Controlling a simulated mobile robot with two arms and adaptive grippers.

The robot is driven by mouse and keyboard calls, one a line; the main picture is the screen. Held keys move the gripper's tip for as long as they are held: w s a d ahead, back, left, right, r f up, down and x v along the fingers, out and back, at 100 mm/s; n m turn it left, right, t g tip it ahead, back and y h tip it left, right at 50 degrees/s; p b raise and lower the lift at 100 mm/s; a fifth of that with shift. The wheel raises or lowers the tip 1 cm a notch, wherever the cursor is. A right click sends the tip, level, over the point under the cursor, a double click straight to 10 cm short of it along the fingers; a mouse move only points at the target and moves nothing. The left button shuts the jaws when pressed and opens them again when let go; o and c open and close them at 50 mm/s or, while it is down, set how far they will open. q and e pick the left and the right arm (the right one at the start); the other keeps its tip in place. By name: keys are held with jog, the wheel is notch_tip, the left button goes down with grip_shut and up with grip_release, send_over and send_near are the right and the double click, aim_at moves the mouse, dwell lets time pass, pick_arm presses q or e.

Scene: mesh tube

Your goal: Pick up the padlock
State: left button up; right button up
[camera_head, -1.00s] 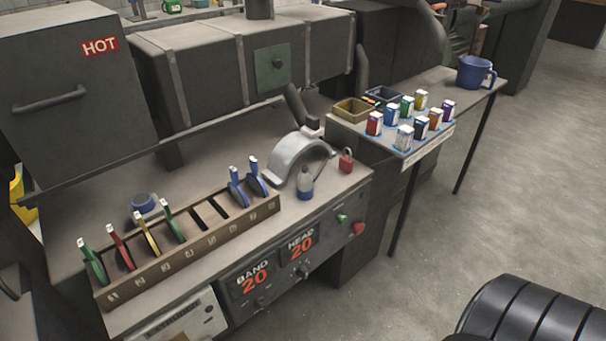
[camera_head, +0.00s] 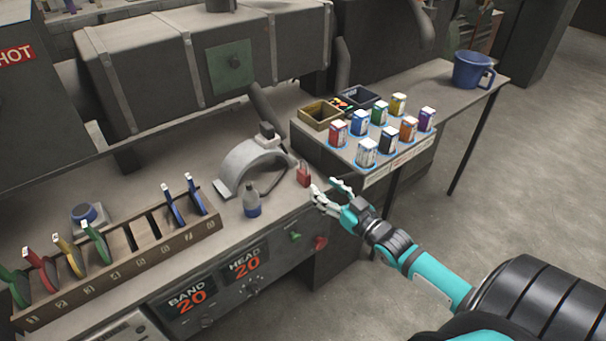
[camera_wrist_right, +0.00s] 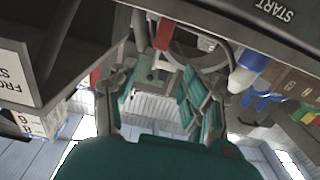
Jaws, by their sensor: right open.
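The red padlock (camera_head: 304,176) stands on the bench near its right end, beside the grey arched band. My right gripper (camera_head: 325,190) is just to the right of the padlock, open and empty, with its fingers pointing toward it. In the right wrist view my gripper (camera_wrist_right: 165,90) shows its teal fingers spread apart. A red piece that looks like the padlock (camera_wrist_right: 163,32) is beyond the fingers, near the top. My left gripper is not in view.
A grey arched band (camera_head: 245,162) and a blue-and-white bottle (camera_head: 251,201) stand left of the padlock. A raised shelf with several small boxes (camera_head: 368,152) is close behind my right gripper.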

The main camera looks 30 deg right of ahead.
aim_at(309, 176)
jog(key=w, duration=0.4)
jog(key=shift+w, duration=0.15)
jog(key=shift+w+a+f+p, duration=0.1)
jog(key=shift+w+f, duration=0.1)
jog(key=shift+w, duration=0.75)
jog(key=shift+w+a+f+p, duration=0.1)
jog(key=shift+w+f+p, duration=0.1)
jog(key=shift+w, duration=0.8)
jog(key=shift+w+f+p, duration=0.1)
jog(key=shift+w+f, duration=0.1)
jog(key=shift+w, duration=0.75)
jog(key=shift+s, duration=0.1)
jog(key=shift+c, duration=0.4)
grip_shut()
